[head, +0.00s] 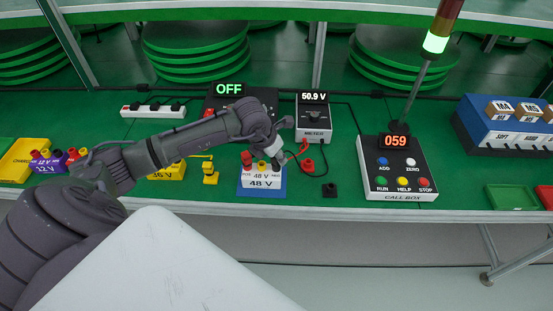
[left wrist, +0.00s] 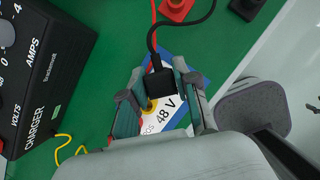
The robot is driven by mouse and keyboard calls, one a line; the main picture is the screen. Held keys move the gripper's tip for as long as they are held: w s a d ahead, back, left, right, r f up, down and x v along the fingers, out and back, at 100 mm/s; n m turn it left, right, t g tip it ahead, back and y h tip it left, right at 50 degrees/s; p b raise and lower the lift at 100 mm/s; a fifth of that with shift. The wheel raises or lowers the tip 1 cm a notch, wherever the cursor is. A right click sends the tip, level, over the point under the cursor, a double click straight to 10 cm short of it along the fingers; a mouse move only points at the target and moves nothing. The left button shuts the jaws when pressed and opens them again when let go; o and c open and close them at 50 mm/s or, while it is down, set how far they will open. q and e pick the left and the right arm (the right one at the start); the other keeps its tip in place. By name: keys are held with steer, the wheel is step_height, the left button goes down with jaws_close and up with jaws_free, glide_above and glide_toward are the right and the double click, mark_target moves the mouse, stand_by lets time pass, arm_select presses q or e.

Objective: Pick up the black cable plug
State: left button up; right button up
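The black cable plug (left wrist: 161,82) shows in the left wrist view between my left gripper's fingers (left wrist: 160,72), its black cable curving up and away. It is over the white and blue 48 V battery pack (left wrist: 172,112). I cannot tell whether the plug touches a terminal or whether the fingers press on it. In the head view my left gripper (head: 274,150) points down above the right side of the 48 V pack (head: 262,183) and mostly hides the plug. My right gripper is not in view.
Close by are the meter (head: 313,120), a red holder (head: 308,166), a small black holder (head: 329,190) and a yellow holder (head: 211,177). The call box (head: 398,168) is to the right. The charger (left wrist: 40,70) is beside the gripper. Green table is bare around the black holder.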

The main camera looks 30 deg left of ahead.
arm_select(q)
jaws_close()
steer(key=shift+r, duration=0.1)
steer(key=shift+w+r, duration=0.1)
steer(key=shift+r, duration=0.5)
step_height(320, 180, up, 3)
steer(key=shift+b, duration=0.8)
steer(key=d+r+b, duration=0.2)
steer(key=d+r, duration=0.4)
steer(key=d, duration=0.5)
steer(key=shift+d+r, duration=0.35)
steer(key=shift+d, duration=0.05)
